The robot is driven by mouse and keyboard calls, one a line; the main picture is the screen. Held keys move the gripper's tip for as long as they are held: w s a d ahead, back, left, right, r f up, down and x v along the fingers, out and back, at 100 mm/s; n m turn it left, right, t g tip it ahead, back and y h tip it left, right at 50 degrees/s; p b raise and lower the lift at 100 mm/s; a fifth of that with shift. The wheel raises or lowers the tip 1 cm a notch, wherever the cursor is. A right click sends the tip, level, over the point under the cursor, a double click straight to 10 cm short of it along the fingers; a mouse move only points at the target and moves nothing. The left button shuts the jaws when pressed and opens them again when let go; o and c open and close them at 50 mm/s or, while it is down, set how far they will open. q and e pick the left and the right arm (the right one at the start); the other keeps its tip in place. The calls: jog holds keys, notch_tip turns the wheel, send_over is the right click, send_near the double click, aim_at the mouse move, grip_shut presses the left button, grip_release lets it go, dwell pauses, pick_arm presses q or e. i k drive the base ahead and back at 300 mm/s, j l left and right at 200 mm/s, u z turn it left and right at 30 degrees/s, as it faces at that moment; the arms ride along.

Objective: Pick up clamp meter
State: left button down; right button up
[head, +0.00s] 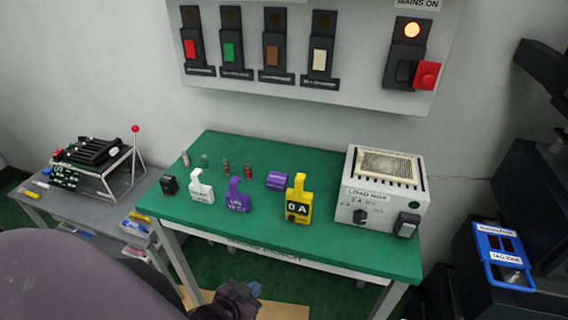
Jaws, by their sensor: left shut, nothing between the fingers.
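The clamp meter (298,200) is yellow with a black face reading "0A". It stands upright on the green-topped bench (330,242), left of the load box. My left gripper (236,296) is at the bottom middle, in front of and below the bench's front edge, apart from the meter. It is shut and empty. My left arm covers the lower left corner. My right gripper is not in view.
A white load box (384,190) is right of the meter. A purple tag (238,196), white tag (201,188), purple block (277,180) and small black block (170,185) are to its left. A switch panel (350,82) hangs behind. A blue-framed box (502,258) is far right.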

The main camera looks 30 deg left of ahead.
aim_at(298, 201)
jog(key=u, duration=0.95)
